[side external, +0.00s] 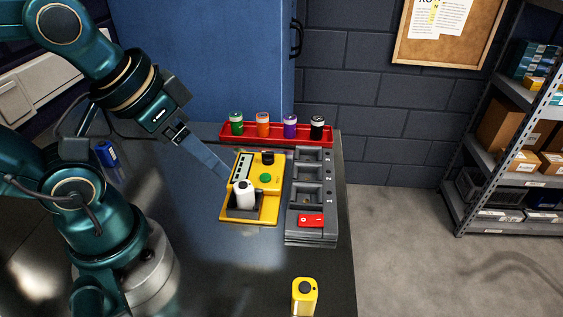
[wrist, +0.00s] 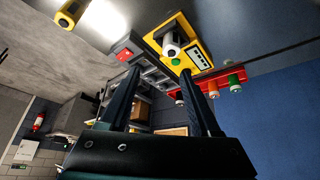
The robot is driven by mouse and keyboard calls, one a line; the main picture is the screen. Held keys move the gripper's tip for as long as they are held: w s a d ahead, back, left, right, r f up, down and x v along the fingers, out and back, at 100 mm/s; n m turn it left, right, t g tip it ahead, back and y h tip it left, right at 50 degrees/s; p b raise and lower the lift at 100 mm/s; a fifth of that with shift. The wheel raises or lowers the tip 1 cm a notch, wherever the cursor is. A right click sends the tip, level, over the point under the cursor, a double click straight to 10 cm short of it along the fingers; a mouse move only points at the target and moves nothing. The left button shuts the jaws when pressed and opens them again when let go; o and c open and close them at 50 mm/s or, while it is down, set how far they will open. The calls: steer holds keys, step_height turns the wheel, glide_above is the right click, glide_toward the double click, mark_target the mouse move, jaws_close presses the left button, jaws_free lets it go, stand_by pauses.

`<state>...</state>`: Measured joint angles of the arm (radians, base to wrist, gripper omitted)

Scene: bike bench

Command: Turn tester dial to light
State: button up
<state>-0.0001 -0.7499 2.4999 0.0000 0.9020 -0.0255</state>
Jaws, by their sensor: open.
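The yellow tester (side external: 270,211) lies flat on the bench in the side view and also shows in the wrist view (wrist: 184,27). A black dial (side external: 267,157) stands at its far end, beyond a green round button (side external: 265,178). A white cell (side external: 244,194) stands in the tester's black cradle. My gripper (side external: 226,174) is open and empty, with its fingers pointing down toward the tester's left side; contact is not clear. In the wrist view my gripper (wrist: 161,71) shows two spread fingers with nothing between them. I cannot make out the dial there.
A grey rack with numbered slots (side external: 289,188) and a red switch (side external: 311,220) stands right of the tester. A red tray (side external: 276,137) behind holds several coloured cells. A yellow cell (side external: 304,296) stands at the front; a blue item (side external: 106,154) is at the left.

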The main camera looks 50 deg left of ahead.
steer(key=w+a+r+n+g, duration=0.1)
steer(key=w+r+n, duration=0.4)
steer(key=w+n, duration=0.15)
steer(key=n+g, duration=0.4)
steer(key=n, duration=0.5)
glide_toward(269, 152)
steer(key=w+d, duration=0.1)
steer(key=shift+g, duration=0.7)
steer(key=f, duration=0.5)
steer(key=a+f, duration=0.1)
steer(key=f, duration=0.2)
steer(key=shift+s+f, duration=0.1)
steer(key=shift+s, duration=0.15)
steer(key=shift+f, duration=0.55)
jaws_close()
